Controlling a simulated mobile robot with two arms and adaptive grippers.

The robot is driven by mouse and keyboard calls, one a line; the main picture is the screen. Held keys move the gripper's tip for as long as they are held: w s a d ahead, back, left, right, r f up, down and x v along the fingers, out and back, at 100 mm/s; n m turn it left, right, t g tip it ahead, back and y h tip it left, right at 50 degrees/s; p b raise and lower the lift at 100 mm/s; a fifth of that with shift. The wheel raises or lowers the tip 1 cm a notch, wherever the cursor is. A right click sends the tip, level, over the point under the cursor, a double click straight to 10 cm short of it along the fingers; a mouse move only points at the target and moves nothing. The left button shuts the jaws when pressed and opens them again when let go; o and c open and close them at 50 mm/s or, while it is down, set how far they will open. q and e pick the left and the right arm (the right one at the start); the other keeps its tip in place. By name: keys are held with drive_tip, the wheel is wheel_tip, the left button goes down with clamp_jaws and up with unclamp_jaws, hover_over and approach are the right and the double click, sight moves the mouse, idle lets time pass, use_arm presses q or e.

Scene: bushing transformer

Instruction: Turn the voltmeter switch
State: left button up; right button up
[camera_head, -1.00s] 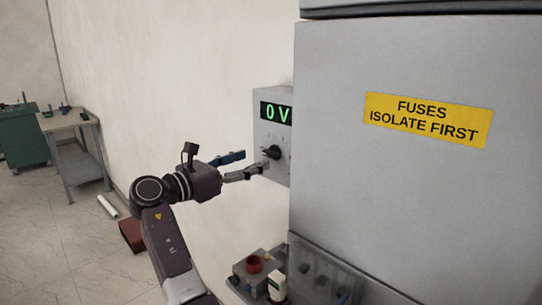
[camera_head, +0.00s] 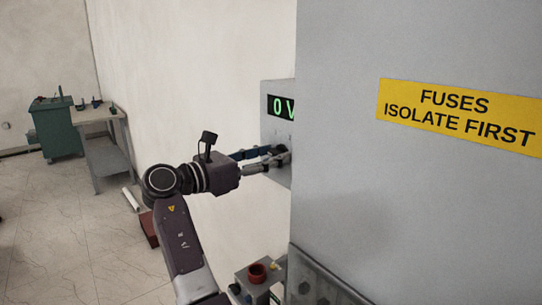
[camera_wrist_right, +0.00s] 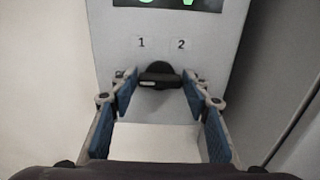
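The voltmeter box (camera_head: 276,132) is grey and is fixed on the wall beside the large cabinet. Its display (camera_head: 281,107) reads 0 V in green. The black voltmeter switch (camera_head: 284,156) sits below the display and is partly covered by my gripper in the head view. In the right wrist view the switch (camera_wrist_right: 158,77) has its bar lying level, below the labels 1 and 2. My right gripper (camera_head: 272,154) is at the switch. Its two blue-padded fingers (camera_wrist_right: 158,95) are spread on either side of the knob, with gaps showing. My left gripper is not in view.
The large grey cabinet (camera_head: 400,200) with a yellow "FUSES ISOLATE FIRST" label (camera_head: 461,115) stands close on the right. A red round part (camera_head: 257,272) on a grey box is below my right arm. A workbench (camera_head: 97,115) and a green cabinet (camera_head: 55,127) stand far left.

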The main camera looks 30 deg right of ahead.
drive_tip(key=shift+d, duration=0.15)
drive_tip(key=shift+c, duration=1.3)
drive_tip(key=c, duration=0.4)
use_arm(q)
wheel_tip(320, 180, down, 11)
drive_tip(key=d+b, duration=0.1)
drive_tip(key=b, duration=1)
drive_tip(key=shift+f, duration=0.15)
use_arm(e)
drive_tip(key=shift+s+m, duration=0.1)
drive_tip(key=shift+m, duration=11.8)
drive_tip(key=shift+r, duration=0.1)
